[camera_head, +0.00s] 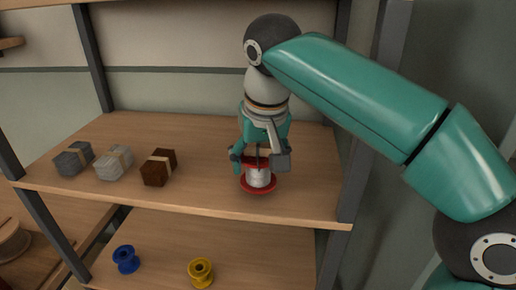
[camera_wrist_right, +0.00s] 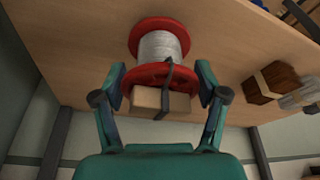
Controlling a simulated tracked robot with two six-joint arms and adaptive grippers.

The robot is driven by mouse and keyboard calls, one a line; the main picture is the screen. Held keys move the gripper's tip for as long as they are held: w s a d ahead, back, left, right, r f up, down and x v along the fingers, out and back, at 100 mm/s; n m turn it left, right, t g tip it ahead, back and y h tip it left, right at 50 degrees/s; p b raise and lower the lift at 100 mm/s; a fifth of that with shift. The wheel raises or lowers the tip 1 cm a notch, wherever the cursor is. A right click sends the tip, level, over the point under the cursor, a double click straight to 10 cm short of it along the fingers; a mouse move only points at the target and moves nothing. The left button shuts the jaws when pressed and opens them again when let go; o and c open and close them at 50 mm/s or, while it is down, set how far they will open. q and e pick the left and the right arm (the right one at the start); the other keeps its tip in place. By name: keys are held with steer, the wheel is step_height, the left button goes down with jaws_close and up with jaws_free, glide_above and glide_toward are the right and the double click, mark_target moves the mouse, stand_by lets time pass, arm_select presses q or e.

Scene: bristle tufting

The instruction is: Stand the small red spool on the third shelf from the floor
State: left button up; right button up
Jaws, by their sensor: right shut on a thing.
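The red spool (camera_head: 258,186), wound with pale thread, is upright at the front right of the middle shelf (camera_head: 210,192). I cannot tell whether its lower flange touches the board. My right gripper (camera_head: 260,163) is above it, fingers pointing down, shut on its upper flange. In the right wrist view the spool (camera_wrist_right: 160,43) sits between the fingertips (camera_wrist_right: 163,77). A beige block (camera_wrist_right: 150,101) with a dark band shows close by the upper flange; its exact contact is unclear. My left gripper is not in view.
A dark grey bundle (camera_head: 71,160), a light grey bundle (camera_head: 113,163) and a brown bundle (camera_head: 158,168) stand left on this shelf. A blue spool (camera_head: 126,260) and a yellow spool (camera_head: 201,272) are on the board below. A dark upright (camera_head: 362,150) bounds the right side.

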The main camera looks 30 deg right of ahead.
steer(key=shift+w+d+p, duration=0.35)
steer(key=shift+w+d, duration=0.25)
steer(key=shift+w, duration=0.15)
steer(key=shift+w+d+p, duration=0.35)
steer(key=shift+w+d, duration=0.2)
steer(key=shift+w, duration=0.2)
steer(key=shift+w+d+f, duration=0.1)
steer(key=shift+w+f, duration=0.05)
steer(key=shift+f, duration=0.65)
steer(key=o, duration=1.2)
steer(key=shift+f, duration=0.1)
